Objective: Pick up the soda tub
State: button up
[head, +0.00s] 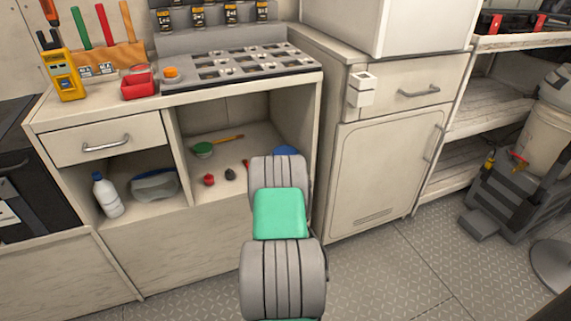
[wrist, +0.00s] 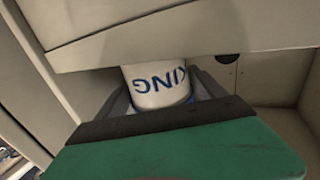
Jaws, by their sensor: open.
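The soda tub (wrist: 158,82) shows in the wrist view as a white tub with blue lettering that reads upside down, ending in "KING". Its upper part in the picture is cut off by a pale panel edge. My gripper (wrist: 163,97) is open, with one dark finger on either side of the tub; I cannot tell whether they touch it. In the head view a blue round top (head: 285,150), likely the tub's lid, shows just behind my arm in the open compartment. My gripper is hidden there by my arm.
The compartment's shelf (head: 262,137) also holds a green scoop-like item (head: 203,149), a red item (head: 208,180) and a small dark item (head: 230,174). The counter (head: 200,98) overhangs it closely. A white bottle (head: 107,196) stands in the left compartment.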

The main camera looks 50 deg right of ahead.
jog(key=shift+w+d+r, duration=0.1)
jog(key=shift+c, duration=0.3)
jog(key=c, duration=1.4)
